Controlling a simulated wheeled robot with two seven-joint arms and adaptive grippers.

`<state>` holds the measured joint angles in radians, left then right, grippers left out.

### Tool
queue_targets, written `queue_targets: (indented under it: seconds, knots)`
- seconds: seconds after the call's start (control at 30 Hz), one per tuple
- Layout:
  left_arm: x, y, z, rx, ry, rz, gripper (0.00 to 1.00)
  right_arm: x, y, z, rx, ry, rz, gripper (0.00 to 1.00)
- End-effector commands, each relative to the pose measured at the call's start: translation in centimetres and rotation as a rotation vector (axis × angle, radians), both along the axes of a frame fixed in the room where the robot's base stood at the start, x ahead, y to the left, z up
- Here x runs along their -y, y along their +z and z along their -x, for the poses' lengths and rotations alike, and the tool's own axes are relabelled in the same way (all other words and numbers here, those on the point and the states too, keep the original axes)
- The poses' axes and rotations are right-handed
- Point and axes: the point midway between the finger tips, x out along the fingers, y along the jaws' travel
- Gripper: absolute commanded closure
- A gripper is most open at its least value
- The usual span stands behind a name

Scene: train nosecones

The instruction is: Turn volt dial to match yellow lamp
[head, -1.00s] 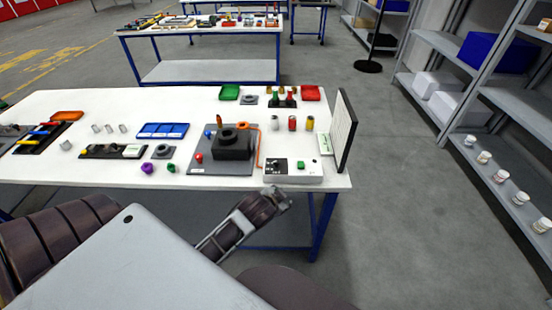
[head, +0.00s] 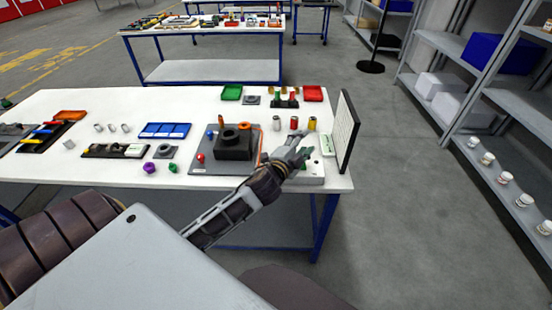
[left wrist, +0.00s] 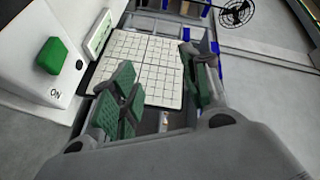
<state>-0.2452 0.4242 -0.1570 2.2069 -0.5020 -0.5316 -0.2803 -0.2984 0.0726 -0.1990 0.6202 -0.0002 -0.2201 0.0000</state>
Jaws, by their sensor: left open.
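A white control box (head: 312,181) stands at the table's front right corner, largely covered by my left arm. In the left wrist view the box (left wrist: 18,50) carries a green switch (left wrist: 52,55) beside the word ON. I cannot make out a volt dial. A small yellow cylinder (head: 312,124), perhaps the yellow lamp, stands behind the box. My left gripper (head: 304,147) is over the box in the head view. In the left wrist view the gripper (left wrist: 160,88) has its green-padded fingers apart with nothing between them. My right gripper is not in view.
A gridded panel (head: 343,132) stands upright at the table's right edge, close to my left gripper. A red cylinder (head: 293,123) is beside the yellow one. A grey plate with a black block (head: 232,148) lies left of my forearm.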

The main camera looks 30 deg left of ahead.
Motion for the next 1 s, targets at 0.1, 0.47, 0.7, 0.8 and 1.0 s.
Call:
queue_targets:
  seconds: [0.1,0.47,0.7,0.8,1.0]
  knots:
    - [0.9,2.8,-1.2,0.107,-0.072,-0.117,0.54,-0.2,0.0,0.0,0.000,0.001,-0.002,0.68]
    - [4.7,9.0,-2.5,0.396,-0.298,-0.486,0.54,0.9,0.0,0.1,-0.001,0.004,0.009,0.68]
    - [7.3,11.1,-2.2,0.561,-0.457,-0.745,0.54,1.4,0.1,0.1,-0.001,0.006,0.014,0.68]
    - [8.2,11.5,-1.9,0.622,-0.526,-0.855,0.54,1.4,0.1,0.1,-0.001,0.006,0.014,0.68]
    - [9.5,11.4,-1.2,0.727,-0.670,-1.075,0.54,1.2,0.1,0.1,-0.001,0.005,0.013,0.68]
